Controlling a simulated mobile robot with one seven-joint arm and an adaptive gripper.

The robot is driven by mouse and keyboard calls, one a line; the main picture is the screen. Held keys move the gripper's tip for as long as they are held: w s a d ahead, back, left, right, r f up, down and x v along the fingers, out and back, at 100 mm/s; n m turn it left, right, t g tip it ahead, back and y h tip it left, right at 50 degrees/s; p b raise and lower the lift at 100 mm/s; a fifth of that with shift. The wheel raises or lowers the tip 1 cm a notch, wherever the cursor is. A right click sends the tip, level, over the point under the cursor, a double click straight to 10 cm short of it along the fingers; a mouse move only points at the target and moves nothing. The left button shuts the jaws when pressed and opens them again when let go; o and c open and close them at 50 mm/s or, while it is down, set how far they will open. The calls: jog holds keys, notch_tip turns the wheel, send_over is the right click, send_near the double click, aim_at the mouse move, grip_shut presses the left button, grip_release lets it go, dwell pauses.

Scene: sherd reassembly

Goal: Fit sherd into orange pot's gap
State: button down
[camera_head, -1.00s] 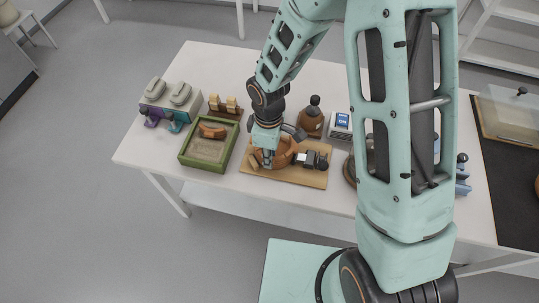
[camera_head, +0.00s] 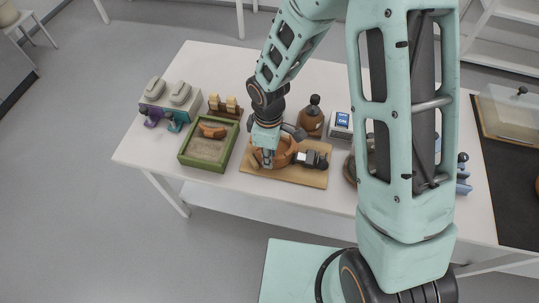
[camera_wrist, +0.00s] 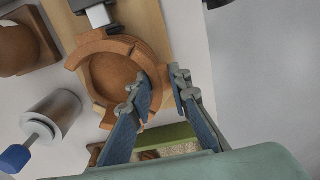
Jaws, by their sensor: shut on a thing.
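The orange pot (camera_head: 284,147) sits on a wooden board (camera_head: 302,180), partly hidden by my gripper. In the wrist view the round pot (camera_wrist: 113,76) shows from above, with its open inside and broken rim. My gripper (camera_head: 266,163) is low at the pot's left side. In the wrist view my gripper (camera_wrist: 163,82) has its fingertips at the pot's right rim, shut on a sherd (camera_wrist: 162,77) that shows as a small reddish-brown piece between them. The fingers hide most of it, and I cannot tell whether it touches the pot's edges.
A black-and-grey clamp (camera_head: 312,160) stands at the pot's right. A green sand tray (camera_head: 187,158) holds another orange piece (camera_head: 213,131), left of the board. A brown jar (camera_head: 311,122) and a scale-like device (camera_head: 341,122) stand behind. The table's front left is clear.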

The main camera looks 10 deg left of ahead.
jog(key=shift+f, duration=0.1)
dwell(0.3)
jog(key=c, duration=1.7)
grip_release()
notch_tip(320, 180, up, 12)
jog(key=shift+r, duration=0.1)
